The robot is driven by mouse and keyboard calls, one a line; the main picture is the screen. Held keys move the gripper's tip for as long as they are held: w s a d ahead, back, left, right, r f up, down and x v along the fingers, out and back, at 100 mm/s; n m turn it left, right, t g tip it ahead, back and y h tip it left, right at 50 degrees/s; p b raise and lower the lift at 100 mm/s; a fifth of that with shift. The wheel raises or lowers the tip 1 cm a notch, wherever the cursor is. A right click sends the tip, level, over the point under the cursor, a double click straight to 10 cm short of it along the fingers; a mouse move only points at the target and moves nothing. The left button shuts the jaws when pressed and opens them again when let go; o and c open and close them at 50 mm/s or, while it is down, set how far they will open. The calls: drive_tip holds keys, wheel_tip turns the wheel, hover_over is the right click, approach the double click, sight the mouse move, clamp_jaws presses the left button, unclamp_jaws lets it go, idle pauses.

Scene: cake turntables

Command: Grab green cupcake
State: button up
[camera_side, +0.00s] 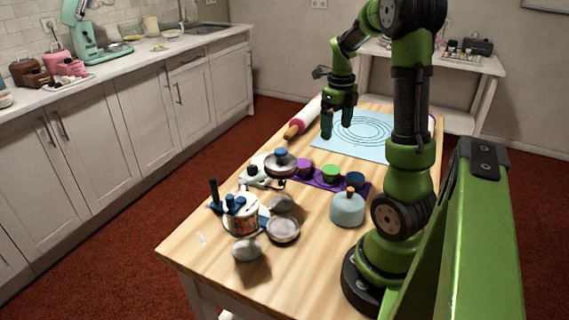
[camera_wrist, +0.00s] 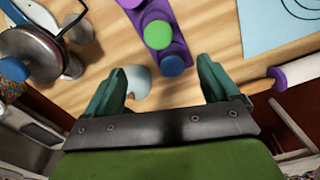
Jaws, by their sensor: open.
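The green cupcake (camera_side: 330,173) stands in the middle of a row on a purple tray (camera_side: 324,184), between a purple cupcake (camera_side: 304,168) and a blue cupcake (camera_side: 355,179). In the wrist view the green cupcake (camera_wrist: 158,34) shows near the top centre, with the blue cupcake (camera_wrist: 172,65) nearer my fingers. My gripper (camera_side: 338,118) is open and empty, held above the table beyond the tray in the side view. In the wrist view its two fingers (camera_wrist: 160,72) are spread wide, with the green cupcake beyond their tips.
A lidded pan (camera_side: 281,163) is close to the purple cupcake. A rolling pin (camera_side: 304,117) and a light blue mat (camera_side: 365,133) lie at the back.

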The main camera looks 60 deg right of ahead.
hover_over(331, 169)
wheel_tip(331, 169, down, 9)
drive_tip(key=shift+s+r, duration=0.1)
drive_tip(key=shift+s, duration=0.05)
drive_tip(key=shift+a+f, duration=0.1)
drive_tip(key=shift+f, duration=2.65)
drive_tip(key=shift+c, duration=0.4)
drive_tip(key=shift+r, duration=0.1)
drive_tip(key=c, duration=1.1)
